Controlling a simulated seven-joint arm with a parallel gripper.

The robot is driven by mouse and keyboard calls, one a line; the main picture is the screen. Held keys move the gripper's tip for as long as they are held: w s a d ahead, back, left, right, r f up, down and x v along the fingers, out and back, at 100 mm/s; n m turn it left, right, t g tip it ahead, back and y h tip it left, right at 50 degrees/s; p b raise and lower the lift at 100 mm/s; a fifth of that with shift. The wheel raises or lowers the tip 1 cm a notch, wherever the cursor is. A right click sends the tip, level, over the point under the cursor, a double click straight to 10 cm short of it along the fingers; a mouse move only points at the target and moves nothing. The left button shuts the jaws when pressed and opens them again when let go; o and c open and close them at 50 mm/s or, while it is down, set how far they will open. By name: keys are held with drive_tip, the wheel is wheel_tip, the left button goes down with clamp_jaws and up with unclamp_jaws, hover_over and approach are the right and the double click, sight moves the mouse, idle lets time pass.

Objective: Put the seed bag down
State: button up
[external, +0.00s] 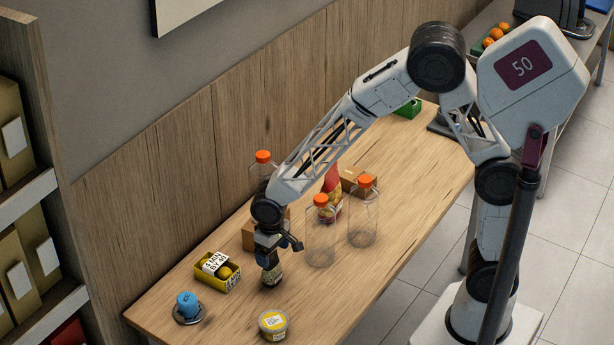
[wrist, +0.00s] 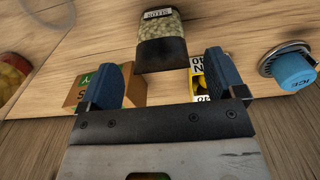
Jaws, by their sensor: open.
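The seed bag (wrist: 162,40) is a small dark pouch with pale seeds behind a clear window and a label. In the wrist view it is at top centre, just beyond my fingertips and between their lines. My gripper (wrist: 166,68) is open, with its two blue fingers apart and nothing clamped between them. In the external view my gripper (external: 268,255) points down over the table, and the seed bag (external: 272,276) shows right below it. Whether the bag's base rests fully on the wood is hard to tell.
The wooden table (external: 225,315) holds a yellow box (external: 217,283) and blue ice cup (external: 188,303) to the left, and a yellow tub (external: 273,325) in front. Clear orange-capped bottles (external: 363,220), a red bag (external: 332,183) and cardboard boxes (external: 350,178) stand to the right.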

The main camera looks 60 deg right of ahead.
sight(275, 261)
wheel_tip(275, 261, up, 7)
drive_tip(key=shift+r, duration=0.15)
idle(1.0)
drive_tip(key=s+d+r+t, duration=0.1)
drive_tip(key=s+d+r, duration=1)
drive_tip(key=d+r, duration=0.3)
drive_tip(key=s+d+r, duration=0.2)
drive_tip(key=s+d, duration=0.2)
drive_tip(key=s, duration=0.4)
drive_tip(key=s+d+r+t, duration=0.1)
drive_tip(key=s+d+r, duration=0.1)
drive_tip(key=s+d, duration=0.3)
drive_tip(key=shift+s+d+r+t, duration=0.2)
drive_tip(key=shift+s+r+t, duration=0.1)
drive_tip(key=shift+s, duration=1.65)
